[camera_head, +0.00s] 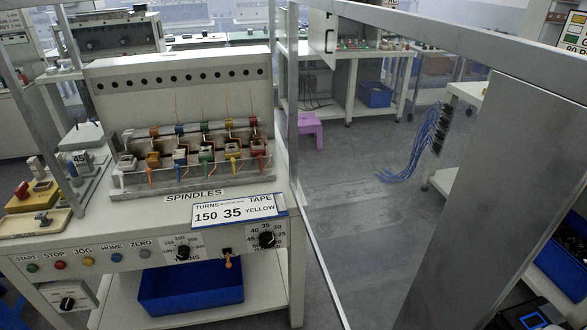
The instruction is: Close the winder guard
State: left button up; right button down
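The winder (190,205) stands at the left, with a row of coloured bobbins on its spindles (205,155). A metal-framed, see-through panel, which looks like the winder guard (293,110), stands open at the winder's right side. Its top rail (450,35) reaches toward me and to the right, and its lower rail (325,265) runs down to the picture's bottom edge. A broad grey upright (490,190) stands close at the right; I cannot tell for sure whether it belongs to the guard. The spindles are uncovered in front. Neither of my grippers is in view.
The front panel has buttons and knobs (267,239) and an orange-tipped lever (228,262). A blue bin (190,287) sits on the shelf below. A purple stool (310,127) and benches stand behind. Blue cables (425,140) hang beyond the panel. Floor shows at the middle right.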

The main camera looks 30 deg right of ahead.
aim_at(523, 168)
jog(key=k+l, duration=0.1)
jog(key=l, duration=1.4)
